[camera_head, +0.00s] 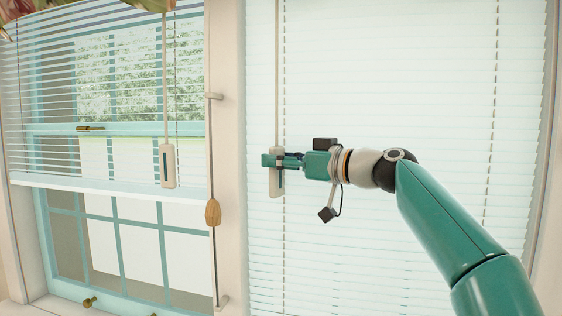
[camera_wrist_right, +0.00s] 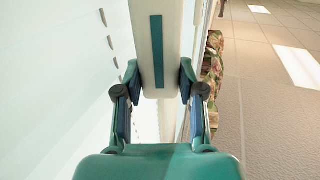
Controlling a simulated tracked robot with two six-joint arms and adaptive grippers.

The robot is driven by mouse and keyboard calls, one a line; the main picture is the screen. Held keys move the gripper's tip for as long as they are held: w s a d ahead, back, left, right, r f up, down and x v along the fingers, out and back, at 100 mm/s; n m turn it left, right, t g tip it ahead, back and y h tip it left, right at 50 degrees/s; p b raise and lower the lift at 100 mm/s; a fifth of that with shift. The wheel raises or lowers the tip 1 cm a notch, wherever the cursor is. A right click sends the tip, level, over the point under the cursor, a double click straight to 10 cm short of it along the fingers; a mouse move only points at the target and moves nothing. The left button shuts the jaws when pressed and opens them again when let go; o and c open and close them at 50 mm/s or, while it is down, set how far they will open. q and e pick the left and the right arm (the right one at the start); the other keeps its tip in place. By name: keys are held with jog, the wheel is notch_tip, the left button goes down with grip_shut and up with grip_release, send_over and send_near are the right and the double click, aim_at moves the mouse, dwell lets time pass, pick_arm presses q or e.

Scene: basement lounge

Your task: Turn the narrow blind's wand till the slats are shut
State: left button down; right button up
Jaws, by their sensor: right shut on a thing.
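The blind on the right (camera_head: 390,110) hangs full length, its pale slats lying close together with no view out between them. Its thin wand (camera_head: 277,70) hangs near its left edge and ends in a white handle with a teal stripe (camera_head: 276,188). My right gripper (camera_head: 279,161) is shut on this handle from the right. The wrist view shows the handle (camera_wrist_right: 154,65) upright between the two fingers (camera_wrist_right: 158,95), stripe facing the camera. My left gripper is not in view.
A second blind (camera_head: 90,150), partly raised with open slats, covers the left window's upper part; its own wand handle (camera_head: 167,168) hangs there. A cord with a wooden tassel (camera_head: 212,213) runs along the post (camera_head: 228,130) between the windows.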

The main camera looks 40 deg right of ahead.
jog(key=shift+f, duration=0.25)
jog(key=o, duration=1.1)
jog(key=shift+s+d+r, duration=0.1)
jog(key=shift+d, duration=0.05)
jog(key=shift+o, duration=0.3)
jog(key=shift+s+r, duration=0.1)
jog(key=v, duration=0.7)
jog(key=shift+s+d, duration=0.2)
jog(key=shift+s, duration=0.1)
